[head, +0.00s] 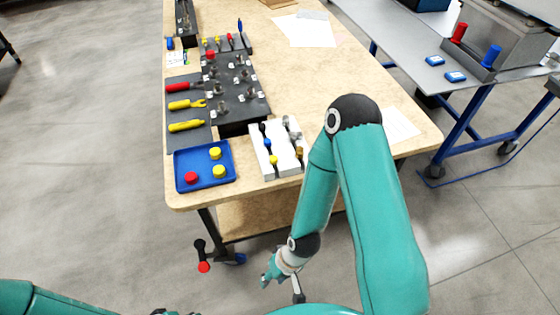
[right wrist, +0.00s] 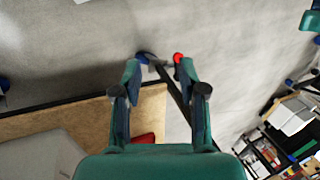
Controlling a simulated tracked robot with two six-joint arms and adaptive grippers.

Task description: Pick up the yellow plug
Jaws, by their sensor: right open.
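A small yellow piece (head: 273,160) sits at the near end of the white rack (head: 285,164), beside a blue piece (head: 267,145) and a black one. Two round yellow pieces (head: 215,153) (head: 219,171) and a red one (head: 191,177) lie in the blue tray (head: 179,161). I cannot tell which yellow piece is the plug. My right gripper (head: 281,284) hangs low, in front of the table's near edge and well away from these pieces. In the right wrist view its fingers (right wrist: 158,72) are spread, with nothing between them. My left gripper is out of view.
The wooden table (head: 330,65) carries a dark fixture block (head: 235,90) and yellow and red tools on a grey mat (head: 180,138). Its far right part is mostly clear. A red-knobbed lever (head: 204,267) projects under the near edge. A metal bench (head: 400,45) stands right.

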